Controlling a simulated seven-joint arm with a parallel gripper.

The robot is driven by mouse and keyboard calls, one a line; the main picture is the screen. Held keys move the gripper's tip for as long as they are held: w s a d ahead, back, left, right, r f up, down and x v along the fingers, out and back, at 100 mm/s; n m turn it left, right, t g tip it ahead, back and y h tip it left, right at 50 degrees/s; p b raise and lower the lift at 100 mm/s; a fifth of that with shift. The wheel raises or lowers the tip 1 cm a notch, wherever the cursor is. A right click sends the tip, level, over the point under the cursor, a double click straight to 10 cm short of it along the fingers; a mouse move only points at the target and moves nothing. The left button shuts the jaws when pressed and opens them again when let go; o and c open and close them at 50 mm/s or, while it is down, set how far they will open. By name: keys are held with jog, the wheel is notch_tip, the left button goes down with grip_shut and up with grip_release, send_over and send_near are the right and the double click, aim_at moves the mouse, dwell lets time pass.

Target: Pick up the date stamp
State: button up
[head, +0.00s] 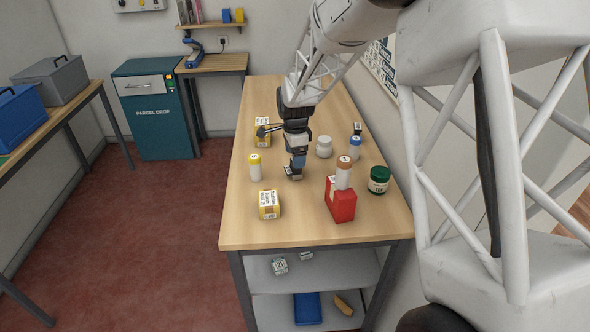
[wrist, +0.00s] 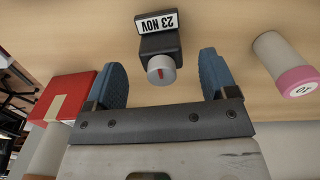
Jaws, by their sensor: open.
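The date stamp (wrist: 158,43) is a small black block with a white "23 NOV" label and a grey round knob with a red mark. In the wrist view it lies ahead of and between the two blue fingertips of my gripper (wrist: 164,62), with gaps on both sides. In the head view my gripper (head: 298,159) points down over the wooden counter, and a small dark block with a white label (head: 293,173), which looks like the stamp, is right at its fingertips. The gripper hides part of it. My gripper is open and empty.
A red box (head: 342,206) with an orange-capped bottle stands nearby, left in the wrist view. A pink-capped bottle (wrist: 285,65) is right there.

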jog(key=shift+f, duration=2)
jog(key=shift+w, duration=0.1)
jog(key=c, duration=1.1)
jog(key=shift+r, duration=0.1)
jog(key=shift+r, duration=0.65)
notch_tip(320, 180, up, 2)
jog(key=shift+r, duration=0.1)
jog(key=s, duration=0.5)
jog(key=s+d+r, duration=0.1)
jog(key=s, duration=0.4)
jog(key=s+d, duration=0.1)
jog(key=s, duration=0.5)
jog(key=shift+d+r, duration=0.2)
